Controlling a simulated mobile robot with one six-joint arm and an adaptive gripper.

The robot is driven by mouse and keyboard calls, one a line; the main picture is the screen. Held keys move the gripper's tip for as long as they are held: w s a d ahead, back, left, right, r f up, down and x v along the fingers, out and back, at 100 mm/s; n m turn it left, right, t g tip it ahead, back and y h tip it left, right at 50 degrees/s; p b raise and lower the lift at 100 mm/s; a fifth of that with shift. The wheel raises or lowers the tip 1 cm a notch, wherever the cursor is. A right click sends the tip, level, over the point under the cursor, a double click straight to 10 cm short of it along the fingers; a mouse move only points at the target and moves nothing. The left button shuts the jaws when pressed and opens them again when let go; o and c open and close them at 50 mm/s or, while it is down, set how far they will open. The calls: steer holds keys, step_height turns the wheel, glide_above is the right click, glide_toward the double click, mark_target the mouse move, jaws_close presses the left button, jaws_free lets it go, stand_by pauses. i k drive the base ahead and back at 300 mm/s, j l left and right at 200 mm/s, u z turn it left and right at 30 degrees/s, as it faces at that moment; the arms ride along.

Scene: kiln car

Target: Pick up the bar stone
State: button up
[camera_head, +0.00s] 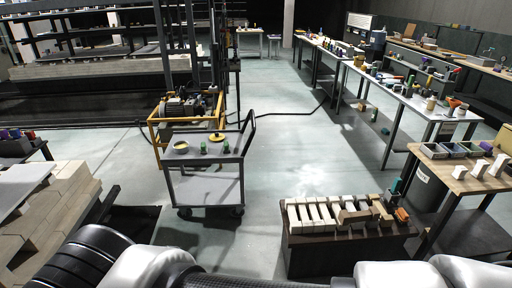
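Several pale, cream bar-shaped pieces (312,213) lie side by side on a dark low stand (345,252) at the lower right. Longer tan pieces (355,216) lie across to their right. One of these may be the bar stone, but I cannot tell which. Small upright white pieces (480,168) stand on a wooden table at the right edge. My gripper does not show; only parts of my body and arm, white and black, cross the bottom edge and hide some floor and the stand's foot.
A grey trolley (205,187) with small containers stands mid-left, behind it a yellow-framed machine (188,108). Pale blocks (60,200) are stacked at left. Workbenches (440,123) line the right. The wooden table (446,171) is beside the stand. Grey floor (285,150) between is clear.

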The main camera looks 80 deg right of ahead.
mark_target(226, 146)
steer(key=z, duration=2.25)
steer(key=i+z, duration=0.1)
steer(key=i, duration=0.4)
steer(key=i+j+z, duration=0.15)
steer(key=i, duration=0.35)
steer(key=i+j+z, duration=0.1)
steer(key=i, duration=0.4)
steer(key=i+j+z, duration=0.1)
steer(key=i+j, duration=0.2)
steer(key=i, duration=0.15)
steer(key=i+j+z, duration=0.15)
steer(key=i, duration=0.35)
steer(key=i+j+z, duration=0.1)
steer(key=i+j, duration=0.3)
steer(key=i, duration=0.05)
